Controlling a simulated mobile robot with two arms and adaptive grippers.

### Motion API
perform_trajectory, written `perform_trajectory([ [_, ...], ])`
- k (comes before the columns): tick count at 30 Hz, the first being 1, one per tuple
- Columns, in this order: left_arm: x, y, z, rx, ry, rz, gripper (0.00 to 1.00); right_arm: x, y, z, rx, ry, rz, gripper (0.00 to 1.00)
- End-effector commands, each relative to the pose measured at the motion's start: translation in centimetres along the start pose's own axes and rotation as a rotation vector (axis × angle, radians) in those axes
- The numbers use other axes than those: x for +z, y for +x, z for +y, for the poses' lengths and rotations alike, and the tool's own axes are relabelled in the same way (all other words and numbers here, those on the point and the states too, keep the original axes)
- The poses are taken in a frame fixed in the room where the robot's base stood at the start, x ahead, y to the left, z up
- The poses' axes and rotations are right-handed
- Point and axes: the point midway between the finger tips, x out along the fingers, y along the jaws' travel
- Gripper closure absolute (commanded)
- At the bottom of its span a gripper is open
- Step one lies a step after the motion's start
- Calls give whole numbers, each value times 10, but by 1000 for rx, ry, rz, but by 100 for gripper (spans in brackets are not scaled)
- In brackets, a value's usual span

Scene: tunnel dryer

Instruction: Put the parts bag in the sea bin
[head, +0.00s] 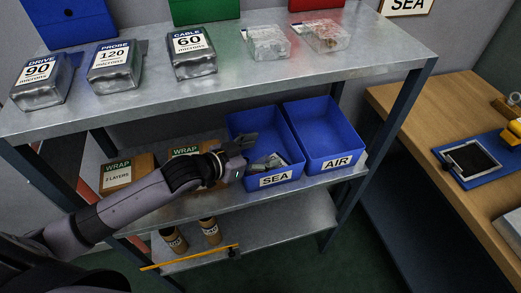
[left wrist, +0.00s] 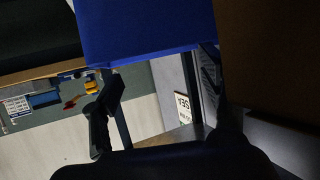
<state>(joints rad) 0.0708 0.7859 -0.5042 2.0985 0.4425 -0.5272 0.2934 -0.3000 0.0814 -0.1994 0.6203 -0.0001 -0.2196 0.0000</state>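The blue sea bin (head: 289,135), labelled SEA, stands on the middle shelf. A small grey, shiny bundle (head: 270,162) that looks like the parts bag lies inside it near the front; its exact form is hard to tell. My left gripper (head: 250,152) is at the bin's left side, reaching over its rim, with its fingers spread. In the left wrist view the fingers of the left gripper (left wrist: 165,105) are wide apart with nothing seen held between them. A blue wall (left wrist: 145,30), probably a bin's, fills the top there. My right gripper is out of view.
A blue AIR bin (head: 325,135) adjoins on the right. WRAP boxes (head: 115,172) stand left, partly behind my arm. The top shelf (head: 235,85) overhead holds labelled containers and two clear bags (head: 268,42) (head: 326,35). A wooden bench (head: 410,110) is at right.

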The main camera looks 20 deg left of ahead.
Motion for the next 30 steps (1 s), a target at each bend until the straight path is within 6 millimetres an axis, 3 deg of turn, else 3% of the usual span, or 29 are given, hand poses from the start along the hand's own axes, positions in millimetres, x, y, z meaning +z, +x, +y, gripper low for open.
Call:
perform_trajectory([
  [10, -1, 0, 0, 0, 0, 0, 25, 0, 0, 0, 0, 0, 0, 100],
  [15, -14, -7, 0, 0, 2, 1, 25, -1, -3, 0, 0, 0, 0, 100],
  [24, -8, -70, 1, 2, 3, -7, 25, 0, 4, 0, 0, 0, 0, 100],
  [30, -9, -99, 1, 2, 1, -6, 25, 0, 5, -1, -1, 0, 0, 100],
])
